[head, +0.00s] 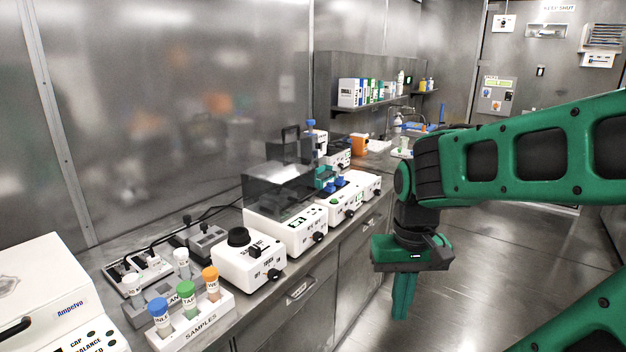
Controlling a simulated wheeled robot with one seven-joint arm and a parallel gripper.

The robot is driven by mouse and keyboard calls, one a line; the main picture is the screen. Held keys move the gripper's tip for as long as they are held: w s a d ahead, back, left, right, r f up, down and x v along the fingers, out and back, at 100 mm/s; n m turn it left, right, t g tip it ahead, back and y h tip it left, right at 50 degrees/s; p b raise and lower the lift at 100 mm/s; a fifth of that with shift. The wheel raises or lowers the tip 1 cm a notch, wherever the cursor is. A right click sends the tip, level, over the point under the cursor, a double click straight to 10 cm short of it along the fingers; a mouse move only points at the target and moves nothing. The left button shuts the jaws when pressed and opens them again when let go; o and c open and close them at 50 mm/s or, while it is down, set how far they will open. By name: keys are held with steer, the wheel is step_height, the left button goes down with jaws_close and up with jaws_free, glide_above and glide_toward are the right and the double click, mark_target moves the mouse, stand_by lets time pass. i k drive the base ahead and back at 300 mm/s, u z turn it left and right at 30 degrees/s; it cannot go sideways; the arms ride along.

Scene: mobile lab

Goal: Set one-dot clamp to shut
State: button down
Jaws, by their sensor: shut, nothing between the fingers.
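My gripper (400,305) points down on the right, in front of the bench edge and over the open floor. Its green fingers are together and nothing shows between them. I cannot make out any dot marks, so I cannot tell which thing is the one-dot clamp or how it is set. A small grey device (203,240) with a dark knob or lever on top stands at the back of the bench. A dark base with pale blocks (138,276) is left of it. Both are far left of my gripper and partly hidden by nearer things.
A white rack (193,323) marked SAMPLES holds blue-, green- and orange-capped tubes. A white device with a black knob (249,262) and a device with a smoky lid (285,218) stand on the bench. A white machine (50,295) fills the near left. Floor (470,270) is clear.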

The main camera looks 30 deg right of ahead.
mark_target(330, 189)
steer(key=z, duration=0.05)
steer(key=i, duration=1)
